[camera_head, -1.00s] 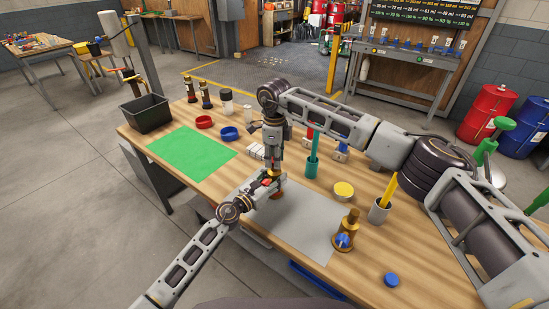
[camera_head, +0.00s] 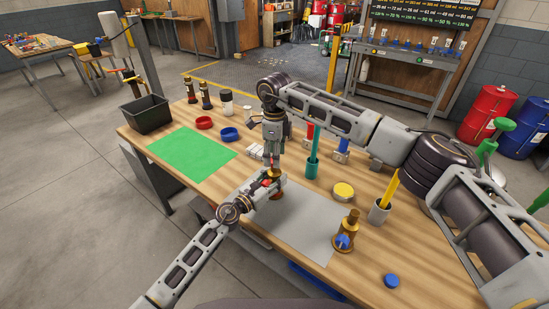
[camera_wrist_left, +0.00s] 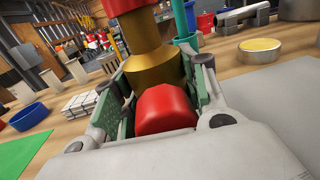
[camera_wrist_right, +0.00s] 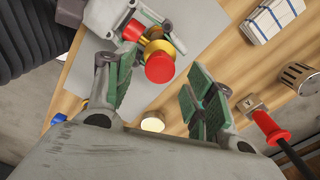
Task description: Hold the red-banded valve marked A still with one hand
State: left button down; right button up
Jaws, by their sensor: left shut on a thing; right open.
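The red-banded valve is a gold body with red parts, standing upright on the grey mat (camera_head: 311,232). In the left wrist view its gold body (camera_wrist_left: 153,65) and red side knob (camera_wrist_left: 165,108) sit between my left gripper's green pads. My left gripper (camera_head: 271,186) is shut on the valve from the left. My right gripper (camera_wrist_right: 160,72) is open and empty, pointing down above the valve. Its wrist view shows the valve's red top (camera_wrist_right: 160,67) between the open fingers, apart from them. I cannot read a letter A on it.
A blue-knobbed gold valve (camera_head: 347,231) stands at the mat's right edge. Nearby are a blue cap (camera_head: 391,280), a yellow-topped tin (camera_head: 343,191), a grey cup (camera_head: 379,211) and a teal tube (camera_head: 312,165). The green mat (camera_head: 192,153) at left is clear.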

notch_tip(320, 180, up, 10)
dwell(0.6)
jog(key=shift+r, duration=0.1)
pick_arm(q)
jog(key=c, duration=0.7)
grip_release()
jog(key=shift+s+a, duration=0.1)
jog(key=shift+v, duration=5.85)
jog(key=shift+a, duration=0.1)
